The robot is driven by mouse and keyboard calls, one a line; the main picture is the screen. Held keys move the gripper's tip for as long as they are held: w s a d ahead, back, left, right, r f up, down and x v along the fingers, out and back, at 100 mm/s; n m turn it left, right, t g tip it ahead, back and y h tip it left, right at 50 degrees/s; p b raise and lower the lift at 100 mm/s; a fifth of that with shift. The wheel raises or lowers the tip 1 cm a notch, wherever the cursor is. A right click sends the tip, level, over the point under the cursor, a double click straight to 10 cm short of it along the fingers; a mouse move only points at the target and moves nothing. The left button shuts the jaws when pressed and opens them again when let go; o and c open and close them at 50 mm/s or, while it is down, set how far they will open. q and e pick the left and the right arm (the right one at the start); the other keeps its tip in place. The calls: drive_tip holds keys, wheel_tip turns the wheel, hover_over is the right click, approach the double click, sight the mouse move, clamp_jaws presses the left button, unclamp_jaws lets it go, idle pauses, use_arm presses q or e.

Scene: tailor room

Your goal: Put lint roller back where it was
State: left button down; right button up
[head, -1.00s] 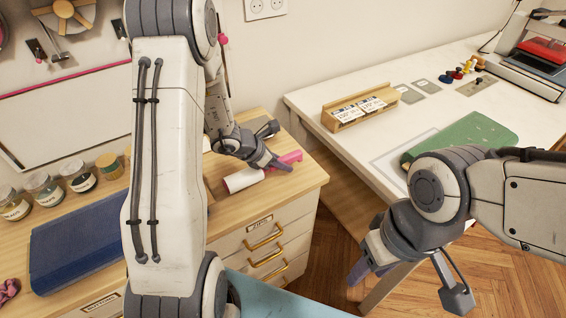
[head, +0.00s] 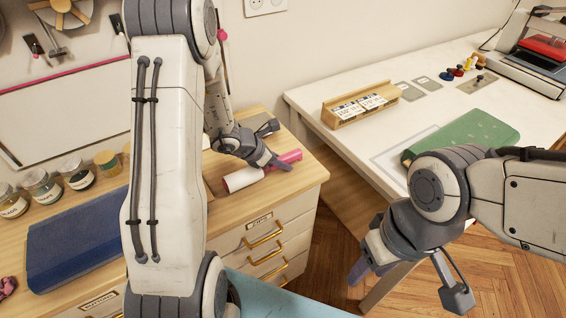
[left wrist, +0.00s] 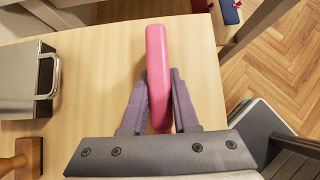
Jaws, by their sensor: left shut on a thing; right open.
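The lint roller (head: 243,179) has a white roll and a pink handle. It is at the right end of the wooden drawer cabinet's top. My left gripper (head: 284,164) is shut on its pink handle. In the left wrist view the pink handle (left wrist: 157,70) is between the two purple fingers, and the white roll is not seen there. Whether the roller touches the top I cannot tell. My right gripper (head: 358,268) is open and empty, in front of the white table.
The white table (head: 360,146) holds a green mat (head: 470,136) and a wooden card holder (head: 360,105).

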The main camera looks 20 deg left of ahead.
use_arm(q)
drive_tip(key=shift+f, duration=0.3)
drive_tip(key=c, duration=0.6)
unclamp_jaws()
drive_tip(key=p+v, duration=0.1)
drive_tip(key=v, duration=1)
drive_tip(key=s+d+r+m+g+h, duration=0.1)
drive_tip(key=s+d+r+m+g, duration=0.15)
drive_tip(key=s+d+m, duration=0.45)
drive_tip(key=s+d+r+m+g, duration=0.2)
drive_tip(key=s+d+m+g, duration=0.15)
drive_tip(key=d+m, duration=0.75)
drive_tip(key=s+d+r+m+y, duration=0.2)
drive_tip(key=s+m+y, duration=0.3)
drive_tip(key=s+m, duration=0.8)
drive_tip(key=m, duration=0.4)
drive_tip(key=shift+d+r+m, duration=0.2)
drive_tip(key=shift+r+m, duration=0.1)
drive_tip(key=shift+m, duration=0.1)
